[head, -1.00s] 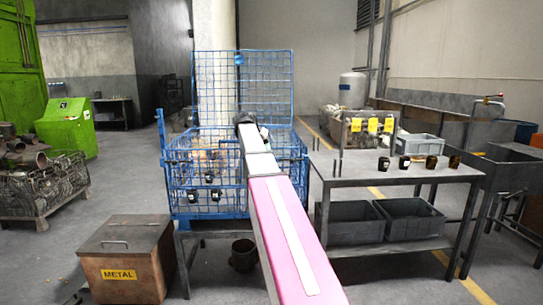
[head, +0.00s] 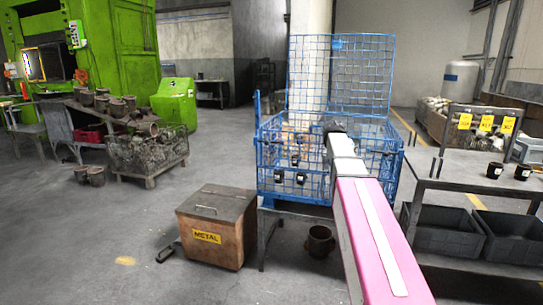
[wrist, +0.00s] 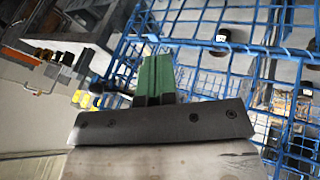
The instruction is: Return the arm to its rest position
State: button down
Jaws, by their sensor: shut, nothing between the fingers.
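My pink and white arm reaches forward from the bottom right of the head view to the blue wire cage (head: 340,75). The end of the arm, with a dark part at its tip, is over the cage's right half; the fingers cannot be made out there. In the wrist view, my gripper (wrist: 154,78) shows green fingers side by side, shut with nothing between them. Blue cage wires (wrist: 200,45) fill the view behind and right of the fingers. Whether they touch the wires I cannot tell.
A metal table (head: 470,174) with small dark cups and grey bins (head: 447,228) stands right of my arm. A box marked METAL (head: 216,222) stands left of the cage. A green machine (head: 115,50) and a basket of parts (head: 150,155) are farther left.

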jog(key=s+a+f+n+y, duration=0.1)
jog(key=s+a+f+y, duration=0.1)
jog(key=s+a+f, duration=0.3)
jog(key=s+a+f+n+g+y, duration=0.1)
jog(key=s+a+f, duration=0.5)
jog(key=s+f, duration=0.7)
jog(key=s+a+f+n+y, duration=0.3)
jog(key=s+a+f, duration=0.3)
jog(key=f, duration=0.8)
jog(key=s, duration=0.3)
jog(key=shift+f, duration=0.25)
